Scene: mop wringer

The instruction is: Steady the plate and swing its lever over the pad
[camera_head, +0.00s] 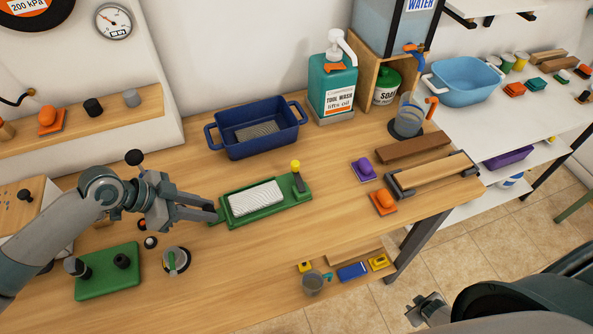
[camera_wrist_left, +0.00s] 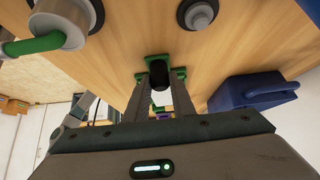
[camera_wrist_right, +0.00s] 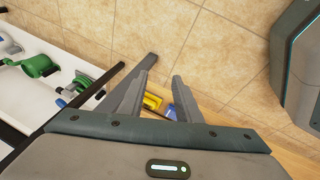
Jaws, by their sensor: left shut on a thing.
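The green plate (camera_head: 270,220) lies on the wooden bench and bears a white ribbed pad (camera_head: 257,198). Its lever (camera_head: 298,182), dark with a yellow knob (camera_head: 295,164), stands up at the plate's right end, clear of the pad.
A blue tub (camera_head: 257,128) stands behind the plate, with a teal soap bottle (camera_head: 333,85) to its right. Purple (camera_head: 362,170) and orange (camera_head: 383,202) knobbed blocks sit right of the lever. A grey round knob (camera_head: 176,260) is front left. The bench front of the plate is mostly clear.

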